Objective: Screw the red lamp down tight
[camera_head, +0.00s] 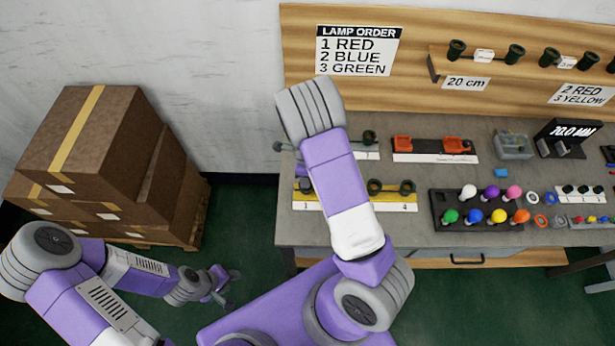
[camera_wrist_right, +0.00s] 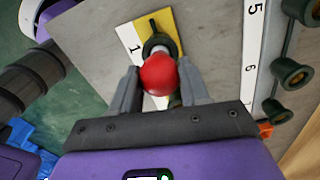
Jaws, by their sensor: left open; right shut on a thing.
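The red lamp (camera_wrist_right: 158,75) shows in the right wrist view, in line with the dark socket (camera_wrist_right: 158,45) beside the number 1 on a white and yellow strip. My right gripper (camera_wrist_right: 158,88) is shut on the red lamp, one finger on each side. Its base is hidden, so I cannot tell how deep it sits. In the head view my right arm covers the lamp and part of the yellow strip (camera_head: 390,206), where two other sockets show. My left gripper (camera_head: 222,288) is open and empty, low over the floor left of the bench.
A dark tray (camera_head: 440,222) holds several coloured lamps on the grey bench (camera_head: 470,130). A strip with orange parts (camera_head: 430,158) lies behind. Another numbered strip (camera_wrist_right: 252,60) with sockets is right of the lamp in the wrist view. Cardboard boxes (camera_head: 90,150) stand left.

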